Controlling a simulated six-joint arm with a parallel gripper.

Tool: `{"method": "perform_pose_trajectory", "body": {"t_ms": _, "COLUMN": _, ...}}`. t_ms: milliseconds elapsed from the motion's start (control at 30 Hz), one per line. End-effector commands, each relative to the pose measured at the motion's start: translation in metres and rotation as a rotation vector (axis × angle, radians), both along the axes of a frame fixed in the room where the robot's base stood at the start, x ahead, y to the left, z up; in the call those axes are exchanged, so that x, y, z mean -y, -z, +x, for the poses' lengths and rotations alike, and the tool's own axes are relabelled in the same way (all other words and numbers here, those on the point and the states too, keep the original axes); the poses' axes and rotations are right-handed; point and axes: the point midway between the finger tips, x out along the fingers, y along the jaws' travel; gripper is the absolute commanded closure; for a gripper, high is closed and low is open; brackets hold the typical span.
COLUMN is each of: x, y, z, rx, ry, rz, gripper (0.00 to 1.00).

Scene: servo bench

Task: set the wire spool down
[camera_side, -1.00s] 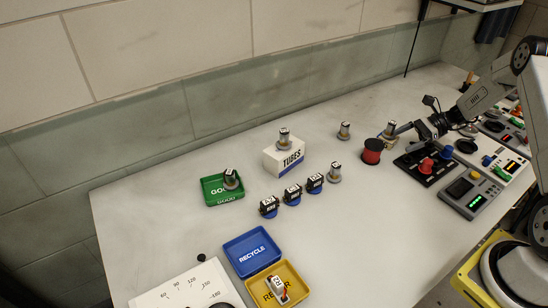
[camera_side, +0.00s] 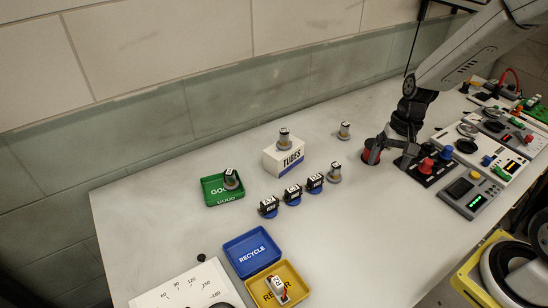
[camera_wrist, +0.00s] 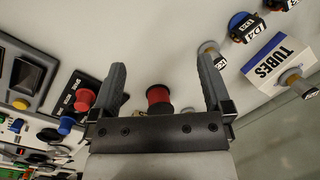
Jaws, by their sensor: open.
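The red wire spool (camera_side: 370,153) with dark rims appears to stand upright on the pale bench, partly hidden by a finger. My gripper (camera_side: 389,156) is pointed down beside it, at its right in the side view. In the wrist view the spool (camera_wrist: 158,95) shows in the gap between the two widely parted fingers (camera_wrist: 161,68), near the palm. The jaws are open. Clear space shows on both sides of the spool there, so neither finger looks closed on it.
A black panel with red and blue knobs (camera_side: 427,166) lies close to the right of the gripper. A grey meter box (camera_side: 470,194) is beyond it. A TUBES box (camera_side: 284,160) and several small parts stand to the left. The bench front (camera_side: 370,225) is clear.

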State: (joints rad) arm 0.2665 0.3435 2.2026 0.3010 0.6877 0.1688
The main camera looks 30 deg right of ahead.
Motion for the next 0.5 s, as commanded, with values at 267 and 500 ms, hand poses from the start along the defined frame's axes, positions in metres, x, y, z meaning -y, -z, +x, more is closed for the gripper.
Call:
{"method": "perform_pose_trajectory", "body": {"t_ms": 267, "x": -0.039, "y": -0.020, "z": -0.035, "rx": 0.192, "ry": -0.422, "rz": -0.186, "gripper": 0.00}}
{"method": "perform_pose_trajectory", "body": {"t_ms": 500, "x": -0.055, "y": -0.026, "z": -0.051, "rx": 0.295, "ry": -0.626, "rz": -0.257, "gripper": 0.00}}
